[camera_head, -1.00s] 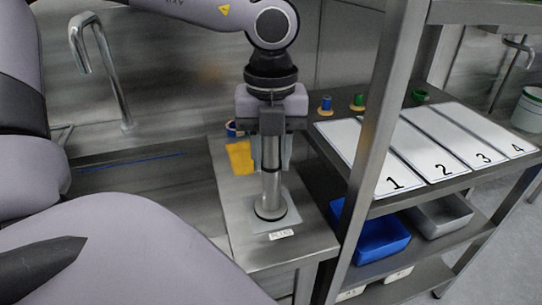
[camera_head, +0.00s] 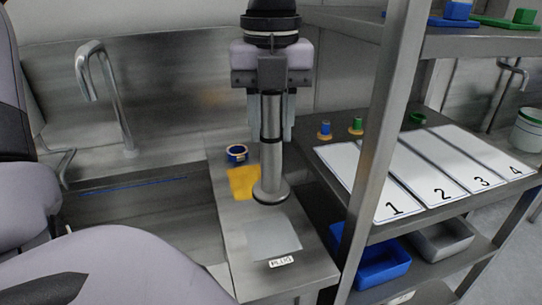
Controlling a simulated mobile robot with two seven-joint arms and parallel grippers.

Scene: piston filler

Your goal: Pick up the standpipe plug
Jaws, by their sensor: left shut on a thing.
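The standpipe plug (camera_head: 270,165) is a grey metal tube with dark bands and a wide round foot. My left gripper (camera_head: 272,115) points down and is shut on the tube's upper part. The plug hangs upright, its foot above the counter and behind the light grey square mat (camera_head: 272,238), which is bare. A label reading PLUG (camera_head: 281,262) lies at the mat's front edge. My right gripper is not in view.
A sink tap (camera_head: 105,90) is at the left.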

